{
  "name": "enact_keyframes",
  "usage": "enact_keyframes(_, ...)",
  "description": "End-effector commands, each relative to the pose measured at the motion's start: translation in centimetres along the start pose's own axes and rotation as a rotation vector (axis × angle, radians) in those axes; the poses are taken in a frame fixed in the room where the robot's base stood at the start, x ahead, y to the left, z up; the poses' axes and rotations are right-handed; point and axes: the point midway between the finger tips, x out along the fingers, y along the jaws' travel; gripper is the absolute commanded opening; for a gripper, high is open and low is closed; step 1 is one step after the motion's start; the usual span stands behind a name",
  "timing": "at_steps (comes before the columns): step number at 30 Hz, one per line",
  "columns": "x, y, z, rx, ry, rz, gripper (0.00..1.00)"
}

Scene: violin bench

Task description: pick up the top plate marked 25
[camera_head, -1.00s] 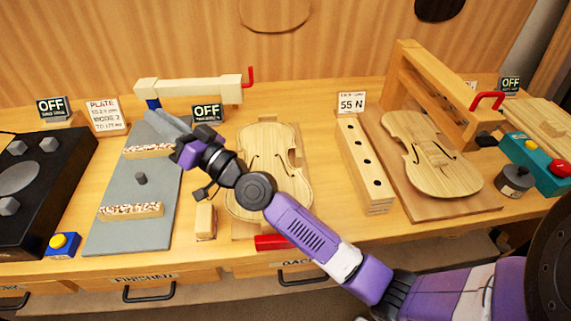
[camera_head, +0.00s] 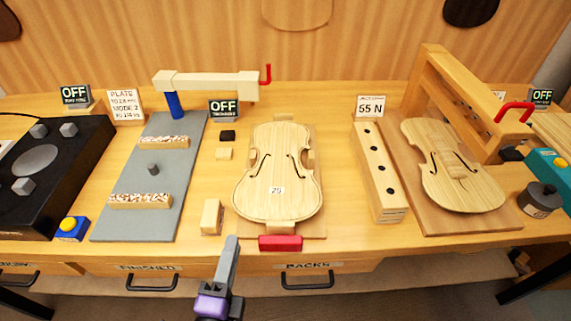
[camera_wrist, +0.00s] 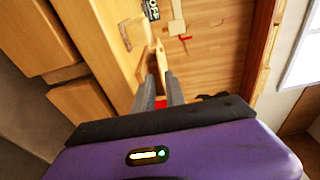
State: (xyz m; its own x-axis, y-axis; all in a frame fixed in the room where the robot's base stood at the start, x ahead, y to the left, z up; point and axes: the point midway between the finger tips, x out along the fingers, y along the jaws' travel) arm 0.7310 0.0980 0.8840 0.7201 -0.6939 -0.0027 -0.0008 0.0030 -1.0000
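A pale wooden violin top plate (camera_head: 275,165) with two f-holes lies on a wooden board in the middle of the bench. It bears a small white number label (camera_head: 277,190); the digits are small and could be 25 or 29. My gripper (camera_head: 230,245) is low at the bench's front edge, in front and to the left of the plate, apart from it. In the wrist view its two grey fingers (camera_wrist: 163,90) stand apart with nothing held between them. A red block shows beyond them.
A red block (camera_head: 280,243) sits at the plate's near end, a small wooden block (camera_head: 211,217) to its left. A grey board (camera_head: 130,222) with two speckled strips is further left. A holed wooden block (camera_head: 376,170) and another violin plate (camera_head: 452,170) are at right.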

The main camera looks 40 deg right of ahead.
Motion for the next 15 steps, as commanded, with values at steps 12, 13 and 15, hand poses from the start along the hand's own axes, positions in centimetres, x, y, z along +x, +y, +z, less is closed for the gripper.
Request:
enact_keyframes(12,5.1,-0.1,-0.6,-0.002,0.000,-0.006,0.15)
enact_keyframes(13,5.5,-0.1,-0.7,-0.002,0.000,-0.006,0.15)
enact_keyframes(15,6.4,0.0,-0.7,-0.003,0.001,-0.006,0.15)
